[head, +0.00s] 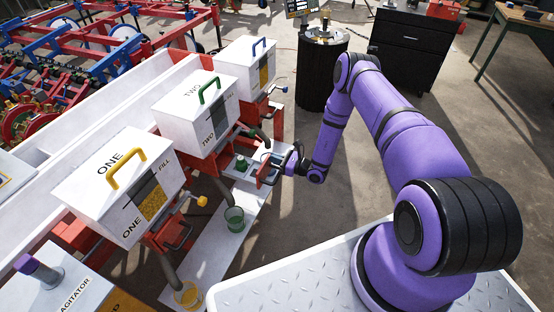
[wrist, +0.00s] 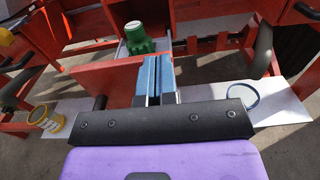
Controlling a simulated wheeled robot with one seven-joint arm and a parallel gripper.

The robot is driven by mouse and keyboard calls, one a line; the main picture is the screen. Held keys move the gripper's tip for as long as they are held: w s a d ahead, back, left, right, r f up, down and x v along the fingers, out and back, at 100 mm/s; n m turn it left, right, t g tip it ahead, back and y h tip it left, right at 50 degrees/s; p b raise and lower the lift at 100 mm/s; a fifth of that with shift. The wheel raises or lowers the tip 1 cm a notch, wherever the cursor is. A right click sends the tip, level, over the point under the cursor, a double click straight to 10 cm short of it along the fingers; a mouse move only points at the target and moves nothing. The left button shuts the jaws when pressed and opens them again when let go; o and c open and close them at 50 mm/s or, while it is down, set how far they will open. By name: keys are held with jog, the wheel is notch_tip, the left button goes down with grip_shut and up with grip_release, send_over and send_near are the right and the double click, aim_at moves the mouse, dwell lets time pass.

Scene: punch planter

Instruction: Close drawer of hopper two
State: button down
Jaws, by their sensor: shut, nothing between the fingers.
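Hopper two (head: 195,118) is a white box with a green handle, the middle one of the row. Below and to its right, a red drawer (wrist: 105,72) is pulled out, with its front panel towards me. A green ribbed part (wrist: 138,40) sits inside it; the same part looks small in the head view (head: 241,163). My gripper (head: 285,166) is at the drawer's front, over the white shelf. In the wrist view my gripper (wrist: 158,62) has its blue fingers together and empty, over the drawer front. I cannot tell whether they touch it.
Hopper one (head: 110,185) and the third hopper (head: 245,65) stand on either side. A green cup (head: 234,219) and a yellow cup (head: 187,294) stand on the white shelf (head: 215,255). A dark hose (wrist: 263,48) hangs at right. Open floor lies right of the shelf.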

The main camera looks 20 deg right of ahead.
jog(key=shift+w+a, duration=0.1)
jog(key=x, duration=1.8)
jog(key=shift+f, duration=0.1)
jog(key=shift+w+a, duration=0.15)
jog(key=shift+a+r, duration=0.1)
jog(key=shift+r, duration=0.15)
